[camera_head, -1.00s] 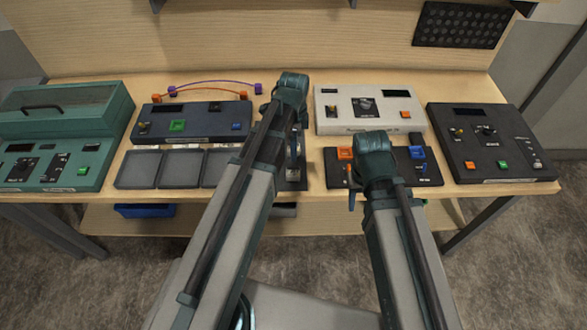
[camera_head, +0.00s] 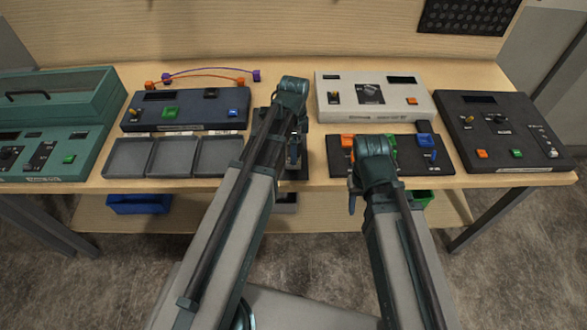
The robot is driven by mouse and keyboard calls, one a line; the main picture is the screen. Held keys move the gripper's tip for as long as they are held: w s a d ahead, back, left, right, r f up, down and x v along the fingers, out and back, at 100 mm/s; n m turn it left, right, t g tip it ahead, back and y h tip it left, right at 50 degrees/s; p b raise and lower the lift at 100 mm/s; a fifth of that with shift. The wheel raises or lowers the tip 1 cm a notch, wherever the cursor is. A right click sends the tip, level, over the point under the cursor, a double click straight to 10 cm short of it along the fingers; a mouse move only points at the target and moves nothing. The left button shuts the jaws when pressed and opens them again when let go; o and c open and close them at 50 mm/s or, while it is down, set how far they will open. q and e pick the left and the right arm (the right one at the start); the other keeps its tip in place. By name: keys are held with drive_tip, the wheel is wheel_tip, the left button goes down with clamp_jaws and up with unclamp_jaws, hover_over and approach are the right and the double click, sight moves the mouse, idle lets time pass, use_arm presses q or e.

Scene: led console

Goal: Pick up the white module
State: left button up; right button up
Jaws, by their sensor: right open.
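A white console (camera_head: 415,103) with a dark screen, a yellow switch and an orange button stands at the back right of the table. I cannot make out a separate small white module. My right gripper (camera_head: 352,192) is open at the table's front edge, by the dark board with orange, green and blue parts; the wrist hides part of it. My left gripper (camera_head: 293,155) points down over a dark stand in the table's middle, in front of and left of the white console. Its fingers are too hidden to judge.
A dark blue console (camera_head: 190,122) stands behind several grey trays (camera_head: 130,158) at the left. A green console (camera_head: 55,150) is at far left, a black console (camera_head: 500,130) at far right. Orange and purple cables (camera_head: 205,72) lie behind. A blue bin (camera_head: 138,204) is under the table.

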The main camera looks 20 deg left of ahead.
use_arm(q)
drive_tip(key=shift+f, duration=0.1)
drive_tip(key=f+b, duration=0.5)
drive_tip(key=shift+s, duration=0.35)
clamp_jaws()
